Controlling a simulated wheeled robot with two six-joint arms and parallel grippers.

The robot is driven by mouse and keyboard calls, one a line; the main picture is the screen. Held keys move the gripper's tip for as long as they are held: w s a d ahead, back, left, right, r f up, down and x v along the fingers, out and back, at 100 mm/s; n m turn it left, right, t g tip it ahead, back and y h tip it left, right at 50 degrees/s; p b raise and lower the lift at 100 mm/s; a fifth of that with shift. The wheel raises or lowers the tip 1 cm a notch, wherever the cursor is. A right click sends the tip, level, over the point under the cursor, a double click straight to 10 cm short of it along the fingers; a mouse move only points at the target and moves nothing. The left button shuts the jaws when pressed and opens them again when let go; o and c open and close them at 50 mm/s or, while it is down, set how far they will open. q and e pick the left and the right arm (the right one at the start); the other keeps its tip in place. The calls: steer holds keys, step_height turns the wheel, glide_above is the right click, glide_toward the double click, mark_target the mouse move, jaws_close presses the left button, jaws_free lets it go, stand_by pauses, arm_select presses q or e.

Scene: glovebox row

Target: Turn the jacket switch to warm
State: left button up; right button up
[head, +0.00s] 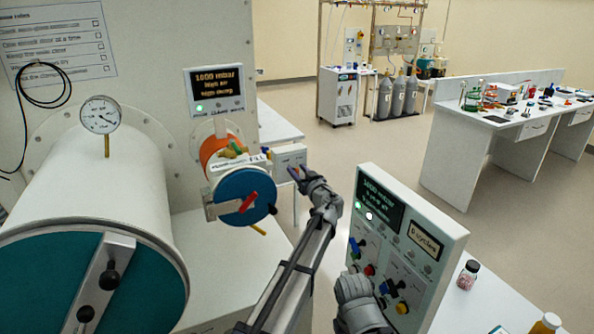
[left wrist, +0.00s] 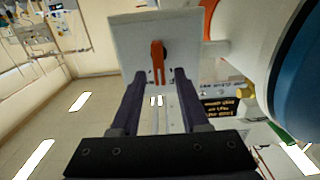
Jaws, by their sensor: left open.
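The jacket switch is a small white box (head: 290,156) beside the small drum-shaped port with the orange jacket (head: 220,140) and blue door (head: 245,197). In the left wrist view the box's pale face (left wrist: 125,45) carries an orange-red lever (left wrist: 158,60). My left gripper (head: 294,173) is at the front of this box, with its fingers toward it. In the left wrist view the gripper (left wrist: 160,77) is open, and the lever's end shows between the two fingertips. I cannot tell whether a finger touches it. Any marks on the switch face are not legible.
A large drum chamber (head: 90,190) with a gauge (head: 101,115) is at left. A control panel (head: 405,245) with coloured knobs stands right of my left arm, near a jar (head: 467,275). A display (head: 215,90) hangs above the port. Open floor (head: 395,150) lies beyond.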

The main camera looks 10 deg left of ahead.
arm_select(q)
steer(key=shift+w+a, duration=0.3)
steer(key=shift+w, duration=0.15)
steer(key=shift+s, duration=0.1)
jaws_close()
